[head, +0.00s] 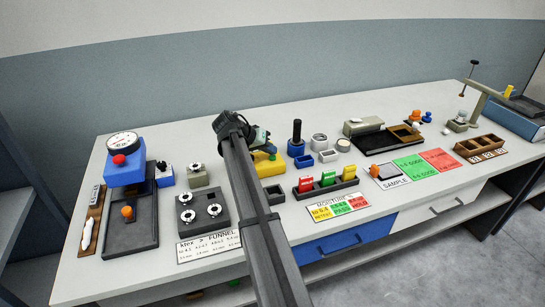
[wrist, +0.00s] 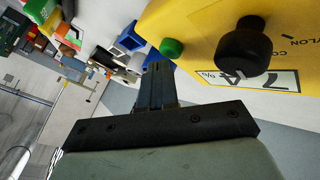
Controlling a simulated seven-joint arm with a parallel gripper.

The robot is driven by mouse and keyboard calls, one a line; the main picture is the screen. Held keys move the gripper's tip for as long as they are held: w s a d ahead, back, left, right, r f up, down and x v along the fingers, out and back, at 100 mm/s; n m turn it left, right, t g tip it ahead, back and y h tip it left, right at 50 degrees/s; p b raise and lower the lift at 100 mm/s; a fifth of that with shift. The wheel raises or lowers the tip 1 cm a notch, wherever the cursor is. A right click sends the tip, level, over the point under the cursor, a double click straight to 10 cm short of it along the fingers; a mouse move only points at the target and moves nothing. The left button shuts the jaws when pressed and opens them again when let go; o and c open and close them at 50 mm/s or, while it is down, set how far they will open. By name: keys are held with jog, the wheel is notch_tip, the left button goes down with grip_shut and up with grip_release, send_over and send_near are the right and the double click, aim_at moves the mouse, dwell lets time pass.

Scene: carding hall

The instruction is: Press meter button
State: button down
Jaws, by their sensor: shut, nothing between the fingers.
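The yellow meter (wrist: 205,30) fills the upper right of the wrist view. It has a green button (wrist: 171,47), a black knob (wrist: 242,52) and a white display (wrist: 255,82) with large dark figures and a % sign. My gripper (wrist: 157,66) is shut and empty, its fingertips close beside the green button. I cannot tell whether they touch it. In the head view the meter (head: 269,168) stands mid-table, partly hidden by my arm, and my gripper (head: 274,152) is over it. The button is not visible there.
Left of my arm are a blue dial gauge (head: 125,172) and a dark block with several round dials (head: 202,212). Bare table lies behind the meter.

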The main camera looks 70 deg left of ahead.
aim_at(270, 156)
jog(key=shift+r, duration=0.45)
jog(key=shift+r, duration=0.1)
jog(key=shift+r, duration=2.45)
